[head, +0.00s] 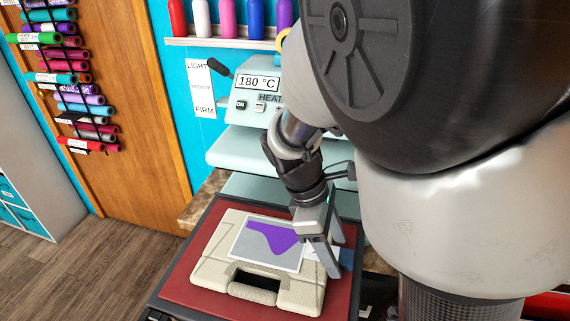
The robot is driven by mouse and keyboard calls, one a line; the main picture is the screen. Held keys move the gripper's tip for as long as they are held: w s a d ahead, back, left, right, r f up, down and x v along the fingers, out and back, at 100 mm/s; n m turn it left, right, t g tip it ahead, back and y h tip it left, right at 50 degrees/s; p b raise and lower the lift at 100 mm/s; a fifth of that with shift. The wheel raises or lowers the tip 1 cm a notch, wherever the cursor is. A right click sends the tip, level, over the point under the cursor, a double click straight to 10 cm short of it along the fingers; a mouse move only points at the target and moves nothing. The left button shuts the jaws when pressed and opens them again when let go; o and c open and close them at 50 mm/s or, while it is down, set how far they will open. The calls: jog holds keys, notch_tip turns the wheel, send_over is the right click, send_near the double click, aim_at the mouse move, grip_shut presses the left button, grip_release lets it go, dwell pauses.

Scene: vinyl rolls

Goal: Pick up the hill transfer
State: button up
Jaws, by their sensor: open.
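The hill transfer (267,243) is a pale grey sheet with a purple hill shape on it. It lies on top of a beige case (213,268) in the head view. My gripper (329,271) points down at the right side of the sheet, with its fingers apart and nothing seen between them. The near finger overlaps the area by the sheet's right edge in the picture. I cannot tell whether it touches the sheet or the case.
The case lies on a red mat (180,287) on a dark-edged surface. A heat press (252,103) reading 180 °C stands behind. Bottles (227,18) line a wall shelf. Vinyl rolls (75,78) hang on a wooden door (140,110) at left. Open floor (95,270) shows at lower left.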

jog(key=c, duration=1.1)
